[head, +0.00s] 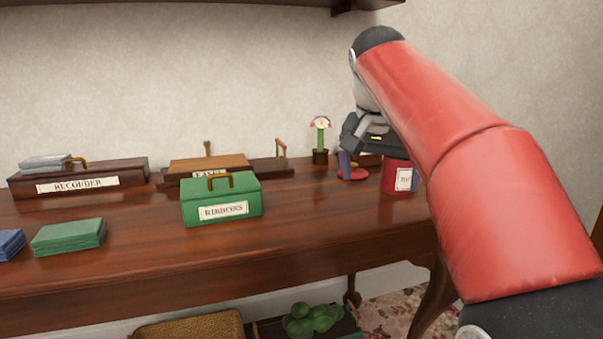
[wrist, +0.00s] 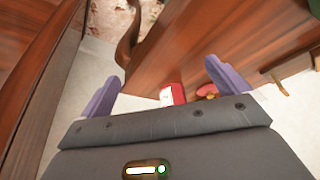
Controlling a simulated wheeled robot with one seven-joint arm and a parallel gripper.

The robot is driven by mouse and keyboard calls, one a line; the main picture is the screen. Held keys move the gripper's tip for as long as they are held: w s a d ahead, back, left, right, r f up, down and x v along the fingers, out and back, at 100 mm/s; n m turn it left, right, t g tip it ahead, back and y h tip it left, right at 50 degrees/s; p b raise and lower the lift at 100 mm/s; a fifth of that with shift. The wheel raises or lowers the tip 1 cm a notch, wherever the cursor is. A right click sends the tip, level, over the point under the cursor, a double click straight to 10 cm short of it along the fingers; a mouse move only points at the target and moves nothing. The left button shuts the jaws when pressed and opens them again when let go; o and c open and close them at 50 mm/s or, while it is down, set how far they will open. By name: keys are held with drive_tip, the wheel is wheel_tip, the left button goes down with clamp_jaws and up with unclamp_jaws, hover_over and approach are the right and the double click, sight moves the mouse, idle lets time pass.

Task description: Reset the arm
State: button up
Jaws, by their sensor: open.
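My red arm reaches in from the right in the head view, its far end over the right end of the wooden table. My gripper (head: 380,165) has a dark body and purple fingers. In the wrist view its two fingers (wrist: 165,86) stand wide apart with nothing held between them. A red canister with a white label (head: 394,178) stands on the table just below the gripper; it also shows in the wrist view (wrist: 174,96), between the fingers but farther off. I cannot tell the exact gap between gripper and canister in the head view.
On the table (head: 330,222) are a green RIBBONS box (head: 222,200), a RECORDER case (head: 80,181), green cloth (head: 68,237), blue cloth (head: 10,245), a wooden easel (head: 208,163) and a potted flower (head: 320,140). A shelf (head: 200,3) hangs above. A basket (head: 190,328) sits below.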

drive_tip(key=s+d+f+n+t+y, duration=0.1)
drive_tip(key=s+f+n, duration=0.4)
drive_tip(key=s+f, duration=1.9)
drive_tip(key=shift+d+y, duration=0.35)
drive_tip(key=shift+y, duration=0.15)
